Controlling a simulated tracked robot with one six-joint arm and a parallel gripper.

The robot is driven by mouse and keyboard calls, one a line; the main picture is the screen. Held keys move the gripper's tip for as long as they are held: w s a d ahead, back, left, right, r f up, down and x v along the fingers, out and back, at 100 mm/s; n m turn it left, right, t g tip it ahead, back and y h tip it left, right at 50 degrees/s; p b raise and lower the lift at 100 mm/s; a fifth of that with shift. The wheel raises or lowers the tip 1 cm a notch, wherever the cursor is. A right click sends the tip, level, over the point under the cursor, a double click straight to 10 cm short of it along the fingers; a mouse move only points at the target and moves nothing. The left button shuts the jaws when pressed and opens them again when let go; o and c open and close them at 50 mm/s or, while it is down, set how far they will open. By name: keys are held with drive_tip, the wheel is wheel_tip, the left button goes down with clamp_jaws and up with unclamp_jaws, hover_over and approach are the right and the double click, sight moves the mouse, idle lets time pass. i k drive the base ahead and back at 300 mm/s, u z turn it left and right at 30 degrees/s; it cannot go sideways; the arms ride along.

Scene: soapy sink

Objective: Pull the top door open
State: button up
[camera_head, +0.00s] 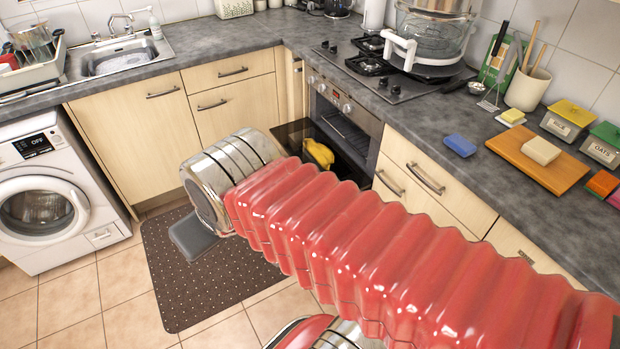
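A dark panel (292,132) juts out left of the oven front. My arm hides much of it, so I cannot tell if it is the oven door lowered. A yellow item (319,153) lies against it. Pale drawer fronts with bar handles flank the oven. My red ribbed arm crosses from lower right to a metal joint near the middle. A grey flat piece (194,236) shows below that joint, possibly part of my gripper. No fingertips are visible.
A white washing machine (45,195) stands at left, and a sink (118,62) is behind it. A dark dotted mat (185,290) lies on the tiles. A hob (385,85), wooden board (520,168), blue sponge (459,145) and jars crowd the right worktop. Floor at lower left is clear.

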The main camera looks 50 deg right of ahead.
sight(307, 141)
drive_tip(key=k, duration=0.75)
drive_tip(key=z, duration=1.3)
drive_tip(key=i, duration=1.45)
drive_tip(key=u, duration=0.35)
